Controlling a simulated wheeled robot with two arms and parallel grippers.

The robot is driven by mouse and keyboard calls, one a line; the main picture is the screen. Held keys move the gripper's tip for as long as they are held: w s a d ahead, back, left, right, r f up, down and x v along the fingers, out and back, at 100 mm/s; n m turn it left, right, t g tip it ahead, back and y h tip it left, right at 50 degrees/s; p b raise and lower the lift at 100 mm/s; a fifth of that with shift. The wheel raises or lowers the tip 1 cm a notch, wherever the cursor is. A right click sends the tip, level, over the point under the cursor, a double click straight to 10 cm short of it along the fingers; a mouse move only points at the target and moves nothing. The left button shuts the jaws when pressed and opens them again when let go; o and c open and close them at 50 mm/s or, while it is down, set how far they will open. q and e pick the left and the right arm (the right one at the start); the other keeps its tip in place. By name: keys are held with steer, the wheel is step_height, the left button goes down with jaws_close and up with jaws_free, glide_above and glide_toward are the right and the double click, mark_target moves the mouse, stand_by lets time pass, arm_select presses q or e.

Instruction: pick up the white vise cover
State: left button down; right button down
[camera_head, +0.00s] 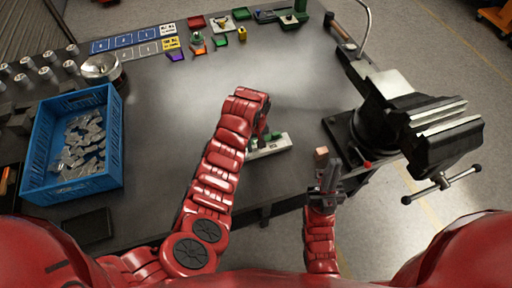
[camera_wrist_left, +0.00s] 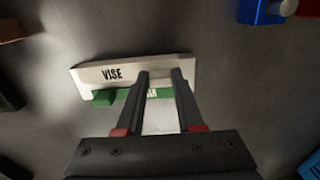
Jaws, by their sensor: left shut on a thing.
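The white vise cover (camera_head: 272,147) lies on the table near its front edge, with a green part along it. In the left wrist view the cover (camera_wrist_left: 95,73) carries the black word VISE, and the green part (camera_wrist_left: 104,97) runs along its lower side. My left gripper (camera_wrist_left: 161,73) is over it, with its two fingers across the cover, shut on it. In the head view my left arm hides most of that gripper. My right gripper (camera_head: 328,176) points up beside the table's front edge, away from the cover; its finger gap is too small to judge.
A large black vise (camera_head: 436,128) stands at the right. A small copper-coloured block (camera_head: 321,153) shows by my right gripper's tips. A blue crate (camera_head: 113,150) of metal parts is at the left. Coloured pieces and label cards (camera_head: 128,40) lie at the back. The table's middle is clear.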

arm_select(q)
steer(key=shift+r, duration=0.3)
steer(key=shift+s+d+r+b, duration=0.15)
steer(key=shift+r+b, duration=0.1)
steer(key=shift+r, duration=0.25)
steer(key=shift+s+r+b, duration=0.1)
steer(key=shift+r+b, duration=0.15)
steer(key=shift+r, duration=0.25)
steer(key=s+d+r+p, duration=0.1)
steer(key=s+d+p, duration=0.3)
steer(key=s+d, duration=0.4)
steer(key=shift+s+r+p, duration=0.15)
steer(key=shift+s+p, duration=0.25)
steer(key=shift+s, duration=2.25)
steer(key=shift+d, duration=0.1)
